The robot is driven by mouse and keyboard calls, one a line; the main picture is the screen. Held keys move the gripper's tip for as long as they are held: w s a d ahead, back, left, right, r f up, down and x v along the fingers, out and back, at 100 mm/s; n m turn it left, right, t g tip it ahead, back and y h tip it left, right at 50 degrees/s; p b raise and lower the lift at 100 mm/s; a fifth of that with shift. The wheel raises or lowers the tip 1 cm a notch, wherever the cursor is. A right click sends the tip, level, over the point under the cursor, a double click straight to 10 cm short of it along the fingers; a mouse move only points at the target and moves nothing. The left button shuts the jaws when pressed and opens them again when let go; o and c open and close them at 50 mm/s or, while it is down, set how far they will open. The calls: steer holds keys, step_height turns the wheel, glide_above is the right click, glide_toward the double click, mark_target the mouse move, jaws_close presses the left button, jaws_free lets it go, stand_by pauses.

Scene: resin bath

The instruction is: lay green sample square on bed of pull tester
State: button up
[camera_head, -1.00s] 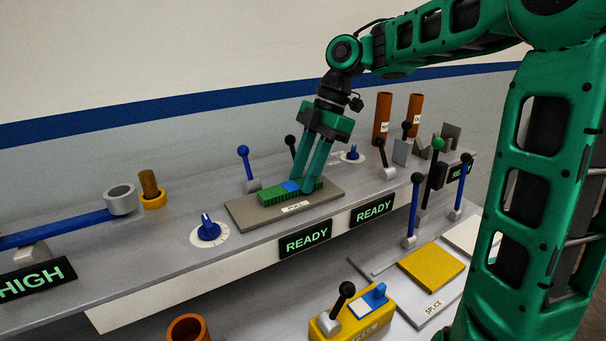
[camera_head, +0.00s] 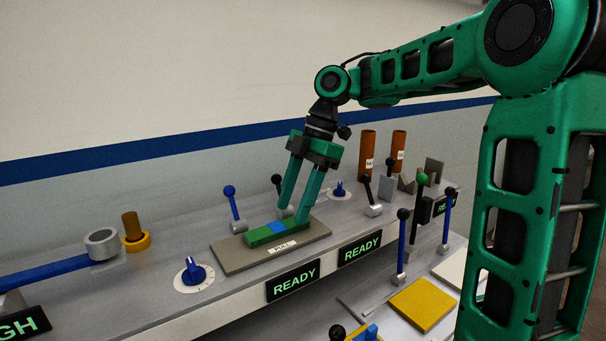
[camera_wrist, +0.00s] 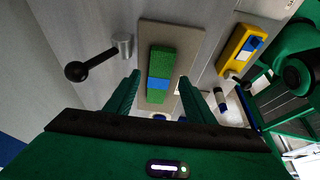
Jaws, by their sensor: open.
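The green sample square (camera_head: 258,237) lies flat on the grey bed (camera_head: 232,261) of the pull tester, labelled PULL. It looks like part of a green strip with a blue band (camera_head: 276,228) across it; I cannot tell where separate pieces meet. In the wrist view the green part (camera_wrist: 162,58) and the blue band (camera_wrist: 158,84) lie lengthwise on the bed (camera_wrist: 189,42). The wrist view shows one finger on each side (camera_wrist: 160,82), with gaps between.
A blue-handled lever (camera_head: 230,205) and black-knobbed levers stand behind and right of the bed. A blue dial (camera_head: 193,272) sits at front left. READY signs (camera_head: 293,281) line the shelf edge. Orange tubes (camera_head: 367,155) stand behind right. A yellow pad (camera_head: 425,303) lies lower right.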

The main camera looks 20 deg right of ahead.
steer(key=v, duration=0.9)
steer(key=shift+r, duration=0.1)
stand_by(0.3)
